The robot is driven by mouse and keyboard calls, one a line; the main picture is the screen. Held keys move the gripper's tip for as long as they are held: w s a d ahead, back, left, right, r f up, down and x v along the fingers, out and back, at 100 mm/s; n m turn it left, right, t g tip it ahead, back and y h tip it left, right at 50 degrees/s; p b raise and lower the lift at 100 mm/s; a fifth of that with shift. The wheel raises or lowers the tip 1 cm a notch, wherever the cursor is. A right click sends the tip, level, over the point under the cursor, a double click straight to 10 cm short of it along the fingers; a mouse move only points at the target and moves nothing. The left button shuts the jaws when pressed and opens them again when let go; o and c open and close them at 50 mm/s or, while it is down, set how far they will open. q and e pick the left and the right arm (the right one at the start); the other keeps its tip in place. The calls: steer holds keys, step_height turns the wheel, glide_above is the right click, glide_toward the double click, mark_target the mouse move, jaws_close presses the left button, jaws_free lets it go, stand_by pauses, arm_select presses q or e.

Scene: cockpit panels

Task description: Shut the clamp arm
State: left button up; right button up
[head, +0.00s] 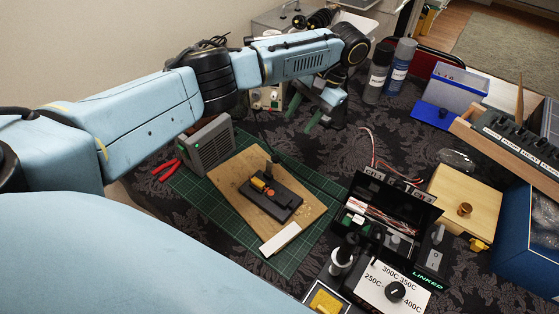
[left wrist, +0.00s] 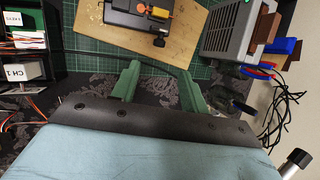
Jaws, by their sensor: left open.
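A black clamp fixture (head: 271,194) lies on a wooden board (head: 311,207). It carries a yellow block (head: 258,184) and a small orange-red part. A dark arm (head: 274,160) with a knob-like end stands up at its far end and looks raised. In the left wrist view the fixture's body (left wrist: 125,14) shows at the top, partly cut off, with a dark knob (left wrist: 159,42) towards me. My left gripper (head: 303,113) has green fingers, open and empty, beyond the board's far edge. The left wrist view shows its fingers (left wrist: 158,82) apart, short of the fixture. My right gripper is not seen.
An open black case (head: 385,215) and a temperature dial panel (head: 394,289) stand right.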

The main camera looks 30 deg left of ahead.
mark_target(277, 156)
arm_select(q)
steer(key=b+x, duration=0.2)
steer(key=x, duration=1)
steer(key=shift+s+f+b, duration=0.1)
steer(key=shift+f+b, duration=0.1)
steer(key=shift+b, duration=0.2)
steer(key=shift+s+a+f, duration=0.15)
steer(key=shift+s+f, duration=0.05)
steer(key=shift+f, duration=0.3)
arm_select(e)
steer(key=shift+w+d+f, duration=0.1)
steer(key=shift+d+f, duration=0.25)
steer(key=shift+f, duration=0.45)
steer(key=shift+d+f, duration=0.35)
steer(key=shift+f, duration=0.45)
